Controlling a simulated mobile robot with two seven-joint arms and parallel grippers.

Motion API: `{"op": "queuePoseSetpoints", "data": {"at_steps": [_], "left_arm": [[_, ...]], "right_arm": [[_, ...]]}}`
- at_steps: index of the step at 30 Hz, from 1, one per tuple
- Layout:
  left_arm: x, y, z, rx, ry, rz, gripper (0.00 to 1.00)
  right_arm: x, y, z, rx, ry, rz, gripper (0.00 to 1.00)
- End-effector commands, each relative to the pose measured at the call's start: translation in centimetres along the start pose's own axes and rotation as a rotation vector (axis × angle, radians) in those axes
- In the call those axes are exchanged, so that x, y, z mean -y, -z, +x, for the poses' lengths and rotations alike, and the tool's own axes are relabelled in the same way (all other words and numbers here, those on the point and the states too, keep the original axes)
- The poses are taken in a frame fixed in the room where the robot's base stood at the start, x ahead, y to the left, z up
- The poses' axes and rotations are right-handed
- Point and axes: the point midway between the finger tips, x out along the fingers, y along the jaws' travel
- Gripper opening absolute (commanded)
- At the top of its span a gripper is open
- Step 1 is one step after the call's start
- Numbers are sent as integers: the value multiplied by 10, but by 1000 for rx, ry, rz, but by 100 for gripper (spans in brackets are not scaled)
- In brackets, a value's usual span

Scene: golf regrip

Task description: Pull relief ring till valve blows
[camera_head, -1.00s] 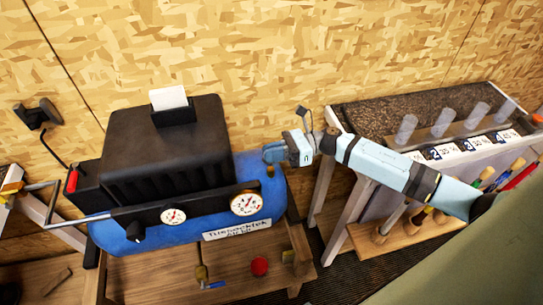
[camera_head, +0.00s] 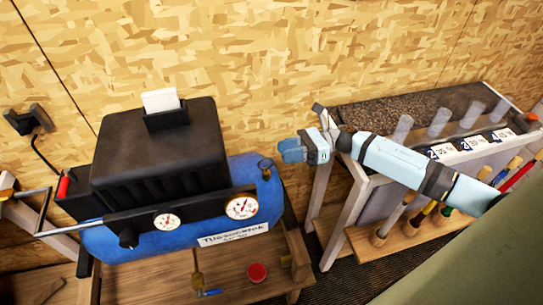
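The blue compressor tank (camera_head: 150,240) has a black motor cover (camera_head: 160,150) on top. A small dark ring-like fitting (camera_head: 265,165), which looks like the relief ring, stands at the tank's upper right end. My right gripper (camera_head: 284,150), pale blue, comes in from the right and points left. Its tips are just right of the ring and appear apart from it. The fingers look close together, but the gap between them is too small to tell. Whether the valve is blowing does not show. My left gripper is not in view.
Two round gauges (camera_head: 242,207) sit on the tank's front panel. A red knob (camera_head: 257,272) and a small brass-and-blue valve (camera_head: 203,283) lie on the wooden shelf below. A club rack (camera_head: 430,115) stands at right under my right arm. The chipboard wall is close behind.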

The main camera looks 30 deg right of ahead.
Motion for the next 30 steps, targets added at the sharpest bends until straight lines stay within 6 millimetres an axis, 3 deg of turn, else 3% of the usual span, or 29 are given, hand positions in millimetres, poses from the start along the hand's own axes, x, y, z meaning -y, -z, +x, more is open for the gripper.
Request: {"op": "queuePoseSetpoints", "data": {"at_steps": [6, 12, 30], "left_arm": [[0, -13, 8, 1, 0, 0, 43], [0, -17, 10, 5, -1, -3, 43], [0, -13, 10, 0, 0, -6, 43]], "right_arm": [[0, 3, -50, -2, 1, 2, 32], [0, 1, -76, 0, 1, 1, 32], [-1, 0, -83, 0, -1, 0, 32]]}}
